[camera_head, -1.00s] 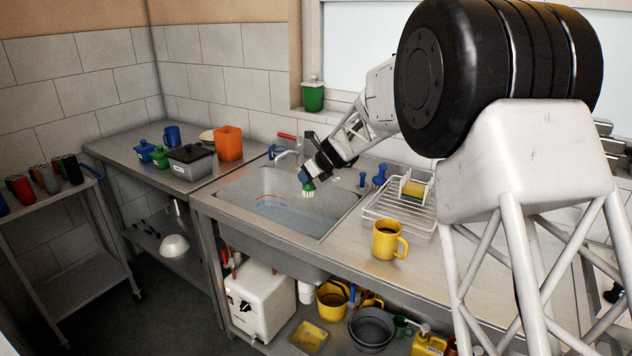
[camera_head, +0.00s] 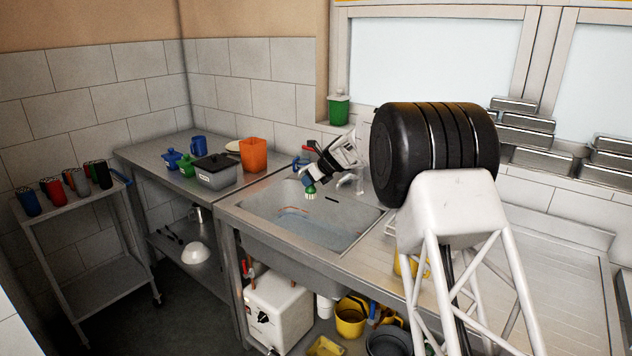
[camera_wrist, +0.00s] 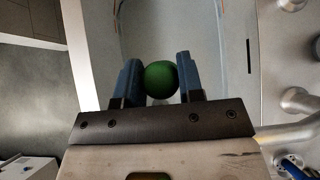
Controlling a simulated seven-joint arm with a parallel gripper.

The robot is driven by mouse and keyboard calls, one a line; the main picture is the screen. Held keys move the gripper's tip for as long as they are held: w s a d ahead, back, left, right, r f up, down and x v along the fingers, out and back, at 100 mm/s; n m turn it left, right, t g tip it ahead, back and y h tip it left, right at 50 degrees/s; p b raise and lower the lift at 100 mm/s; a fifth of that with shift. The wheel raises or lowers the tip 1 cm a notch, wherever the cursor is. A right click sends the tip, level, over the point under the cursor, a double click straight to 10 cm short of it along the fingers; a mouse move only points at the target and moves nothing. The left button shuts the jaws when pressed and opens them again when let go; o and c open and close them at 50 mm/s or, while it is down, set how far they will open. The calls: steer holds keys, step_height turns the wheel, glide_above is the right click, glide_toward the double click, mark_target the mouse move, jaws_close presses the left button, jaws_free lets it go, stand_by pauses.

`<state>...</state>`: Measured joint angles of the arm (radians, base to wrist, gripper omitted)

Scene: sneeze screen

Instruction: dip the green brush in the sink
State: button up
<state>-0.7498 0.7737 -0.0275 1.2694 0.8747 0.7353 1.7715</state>
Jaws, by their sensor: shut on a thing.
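The green brush (camera_head: 310,189) hangs below my gripper (camera_head: 308,181), its pale bristles pointing down. It is above the sink (camera_head: 290,222), near the back left of the basin, apart from the basin floor. In the wrist view, the blue fingers of my gripper (camera_wrist: 160,85) are shut on the round green top of the brush (camera_wrist: 161,77). The sink (camera_wrist: 215,50) shows beneath it, with a dark slot in its wall.
The metal faucet (camera_head: 350,180) stands behind the sink, close to my wrist. A green container (camera_head: 339,109) sits on the window sill. A yellow mug is partly hidden behind my arm.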

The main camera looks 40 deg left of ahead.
steer(key=shift+w+a+f, duration=0.15)
steer(key=shift+a, duration=0.25)
steer(key=shift+w+a+f, duration=0.1)
steer(key=shift+a, duration=0.3)
steer(key=shift+f, duration=0.15)
steer(key=shift+f, duration=1.55)
steer(key=shift+f, duration=0.15)
step_height(320, 180, down, 8)
stand_by(0.6)
stand_by(0.5)
step_height(320, 180, down, 8)
stand_by(1.3)
stand_by(0.5)
steer(key=shift+f, duration=2)
